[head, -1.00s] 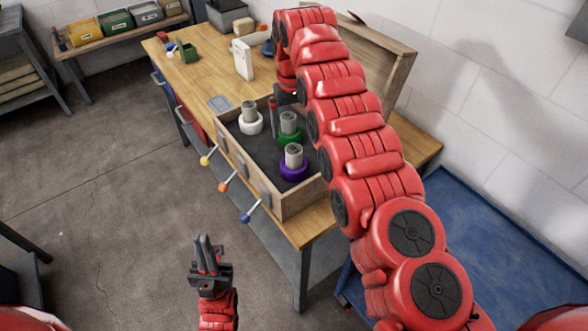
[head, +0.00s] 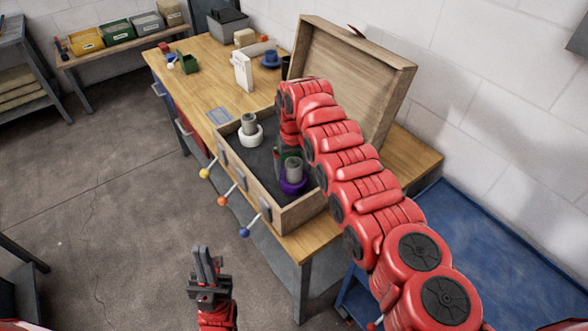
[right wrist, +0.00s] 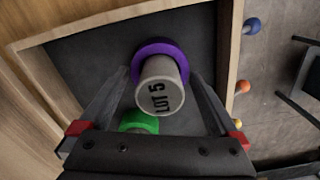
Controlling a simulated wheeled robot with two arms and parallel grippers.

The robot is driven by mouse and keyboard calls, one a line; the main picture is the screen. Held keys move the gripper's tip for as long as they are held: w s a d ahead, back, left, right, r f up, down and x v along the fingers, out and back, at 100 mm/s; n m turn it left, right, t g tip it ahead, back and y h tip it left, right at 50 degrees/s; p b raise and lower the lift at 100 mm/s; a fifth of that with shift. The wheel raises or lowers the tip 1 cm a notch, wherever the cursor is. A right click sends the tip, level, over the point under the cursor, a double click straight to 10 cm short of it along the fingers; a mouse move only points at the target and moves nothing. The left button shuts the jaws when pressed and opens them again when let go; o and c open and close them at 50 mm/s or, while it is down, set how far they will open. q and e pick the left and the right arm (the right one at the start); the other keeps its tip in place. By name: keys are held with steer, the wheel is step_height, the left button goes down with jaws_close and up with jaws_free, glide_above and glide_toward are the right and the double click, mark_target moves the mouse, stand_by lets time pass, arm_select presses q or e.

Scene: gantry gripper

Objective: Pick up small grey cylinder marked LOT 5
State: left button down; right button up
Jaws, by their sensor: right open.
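The small grey cylinder marked LOT 5 (right wrist: 160,90) stands in a purple ring (right wrist: 152,50) in the right wrist view. In the head view this grey cylinder (head: 293,170) and purple ring (head: 293,187) are near the front end of the wooden box. My right gripper (right wrist: 160,76) is open, with one finger on each side of the cylinder; I cannot tell whether they touch it. In the head view the right gripper (head: 281,160) is largely hidden by my arm. My left gripper (head: 203,264) hangs over the floor, away from the box, its fingers seen nearly edge-on.
The wooden box (head: 284,219) stands on the table (head: 205,75) with its lid (head: 350,75) raised. Another grey cylinder (head: 248,123) stands in a white ring (head: 250,138). A green ring (right wrist: 138,121) is close to the purple one. Coloured knobs on levers stick out in front.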

steer(key=shift+f, duration=0.1)
steer(key=shift+c, duration=0.9)
steer(key=shift+w, duration=0.1)
jaws_close()
